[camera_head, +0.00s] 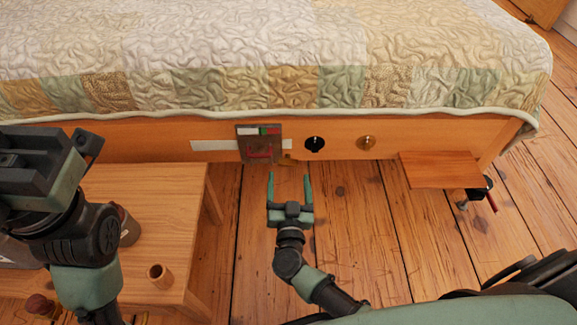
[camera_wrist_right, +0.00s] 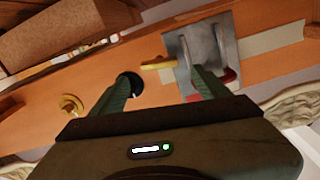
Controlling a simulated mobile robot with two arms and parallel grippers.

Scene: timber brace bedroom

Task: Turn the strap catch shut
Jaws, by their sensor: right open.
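The strap catch (camera_head: 259,145) is a grey metal plate on the bed's wooden side rail, with a red and green marking on top and a red part low on it. In the right wrist view the catch (camera_wrist_right: 208,45) shows a raised grey bracket, with a yellow lever (camera_wrist_right: 158,64) sticking out from its side. My right gripper (camera_head: 289,178) is open and empty, just below and to the right of the catch. In the right wrist view its fingers (camera_wrist_right: 164,78) stand apart, one overlapping the catch's plate; contact cannot be told. My left gripper (camera_head: 45,150) is at the left; its jaw is unclear.
A black knob (camera_head: 315,144) and a brass knob (camera_head: 366,143) sit on the rail right of the catch. A wooden table (camera_head: 160,205) with a small wooden cup (camera_head: 160,276) stands at left. A wooden shelf (camera_head: 440,169) juts out at right. The floor between is clear.

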